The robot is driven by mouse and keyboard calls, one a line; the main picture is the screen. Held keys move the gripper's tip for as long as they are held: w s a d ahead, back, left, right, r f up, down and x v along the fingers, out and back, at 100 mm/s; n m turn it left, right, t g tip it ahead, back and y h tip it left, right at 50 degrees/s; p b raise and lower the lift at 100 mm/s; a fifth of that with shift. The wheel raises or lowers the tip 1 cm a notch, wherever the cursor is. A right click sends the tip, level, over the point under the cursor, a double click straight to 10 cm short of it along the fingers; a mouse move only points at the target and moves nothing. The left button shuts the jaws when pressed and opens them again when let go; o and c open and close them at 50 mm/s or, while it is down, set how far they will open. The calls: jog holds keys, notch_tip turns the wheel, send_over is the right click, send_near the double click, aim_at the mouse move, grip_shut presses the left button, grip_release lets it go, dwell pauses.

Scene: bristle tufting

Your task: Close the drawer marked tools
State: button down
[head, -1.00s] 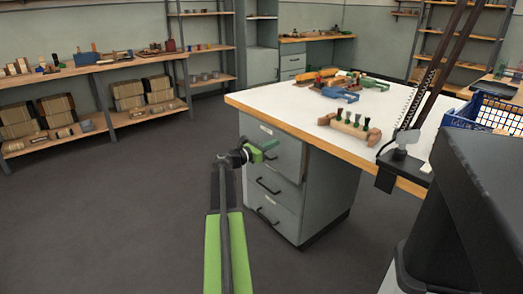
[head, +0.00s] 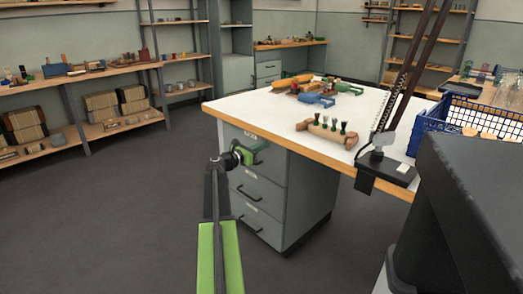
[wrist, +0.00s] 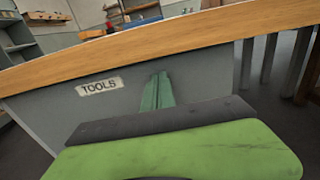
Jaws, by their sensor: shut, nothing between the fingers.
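The drawer marked tools shows its grey front and white TOOLS label (wrist: 99,87) in the wrist view, just below the wooden tabletop edge. In the head view it is the top drawer (head: 232,138) of the grey cabinet under the workbench. Its front looks nearly flush with the drawers below, but a small gap cannot be ruled out. My gripper (head: 247,156) is shut and empty, in front of this drawer. In the wrist view its green fingers (wrist: 158,93) point at the front, right of the label; contact cannot be judged. The gripper partly covers the drawer front in the head view.
The white-topped workbench (head: 245,107) overhangs the drawers. Two lower drawers (head: 255,188) look shut. A brush block (head: 327,131), a black-based stand (head: 388,172) and a blue crate (head: 433,121) are on the right. The floor (head: 120,220) at left is clear.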

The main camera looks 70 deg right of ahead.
jog(key=v, duration=1.4)
jog(key=shift+w, duration=0.1)
